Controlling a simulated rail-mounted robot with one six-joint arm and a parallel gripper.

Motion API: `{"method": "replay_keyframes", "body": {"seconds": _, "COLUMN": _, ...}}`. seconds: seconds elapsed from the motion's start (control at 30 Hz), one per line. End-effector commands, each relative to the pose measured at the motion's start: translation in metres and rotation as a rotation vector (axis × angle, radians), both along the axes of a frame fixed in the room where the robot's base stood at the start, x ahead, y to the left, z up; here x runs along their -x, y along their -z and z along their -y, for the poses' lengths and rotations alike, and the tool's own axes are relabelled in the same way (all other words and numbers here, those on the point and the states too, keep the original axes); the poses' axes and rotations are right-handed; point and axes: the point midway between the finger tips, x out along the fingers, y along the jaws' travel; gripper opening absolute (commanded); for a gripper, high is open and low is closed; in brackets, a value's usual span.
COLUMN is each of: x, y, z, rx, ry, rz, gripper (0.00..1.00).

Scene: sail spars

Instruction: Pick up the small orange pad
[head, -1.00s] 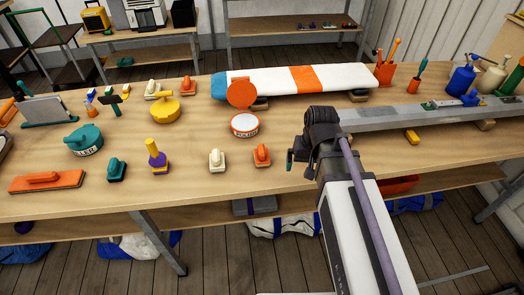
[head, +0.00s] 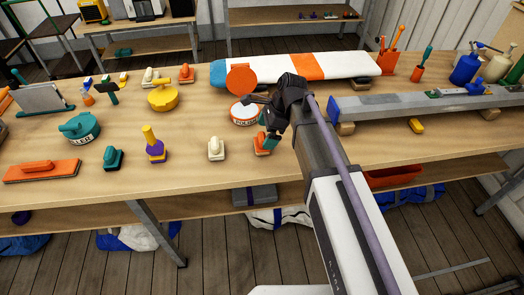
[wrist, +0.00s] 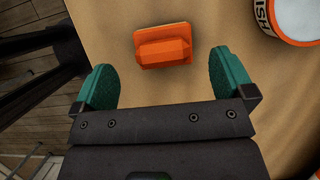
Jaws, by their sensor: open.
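A small orange pad (head: 263,146) with a raised orange grip lies near the front edge of the bench. It shows whole in the wrist view (wrist: 163,46), between the lines of my two teal fingertips and beyond them. My gripper (wrist: 163,88) is open and empty, with a finger to either side and the pad apart from both. In the head view my gripper (head: 267,130) is above and close to this pad and partly covers it. A second small orange pad (head: 186,73) lies farther back.
A round polish tin (head: 243,114) stands just behind the pad and shows at the wrist view's upper right (wrist: 290,16). A cream pad (head: 216,149) sits to its left. A white and orange board (head: 330,66) lies behind. The bench in front of the pad is clear.

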Motion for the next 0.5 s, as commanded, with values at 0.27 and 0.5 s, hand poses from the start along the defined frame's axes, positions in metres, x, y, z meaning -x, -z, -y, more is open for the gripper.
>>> {"method": "replay_keyframes", "body": {"seconds": 0.27, "x": -0.001, "y": 0.033, "z": -0.013, "rx": 0.0, "ry": -0.002, "rz": 0.001, "gripper": 1.0}}
{"method": "replay_keyframes", "body": {"seconds": 0.5, "x": 0.0, "y": 0.047, "z": -0.023, "rx": 0.001, "ry": -0.001, "rz": 0.001, "gripper": 1.0}}
